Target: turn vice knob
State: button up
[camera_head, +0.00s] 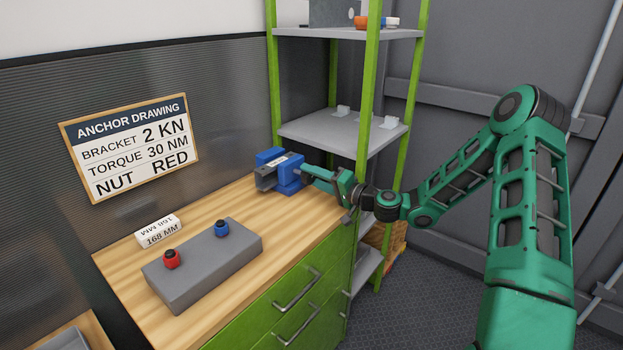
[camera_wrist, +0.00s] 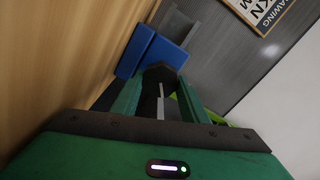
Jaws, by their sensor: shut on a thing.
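The blue vice (camera_head: 283,180) stands on the far end of the wooden bench top, with its grey jaw opening toward the left. In the wrist view the vice (camera_wrist: 164,53) is ahead of my fingers, its grey jaw beyond. My gripper (camera_head: 308,174) reaches in from the right at the vice's right-hand end. In the wrist view my gripper (camera_wrist: 158,88) has its two green fingers closed on the dark vice knob (camera_wrist: 158,74). The knob is mostly hidden by my fingers in the head view.
A grey block (camera_head: 205,272) with a red and a blue nut lies on the bench (camera_head: 290,228). A white 168 MM label block (camera_head: 158,231) is behind it. A green-posted shelf rack (camera_head: 335,128) stands just behind the vice. The wall sign (camera_head: 132,146) reads NUT RED.

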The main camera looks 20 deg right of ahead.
jog(key=shift+d+f, duration=0.25)
jog(key=shift+f, duration=0.1)
jog(key=o, duration=0.8)
jog(key=shift+o, duration=1.3)
jog(key=shift+a+r, duration=0.1)
jog(key=v, duration=1)
jog(key=shift+s+d, duration=0.25)
jog(key=shift+s, duration=0.05)
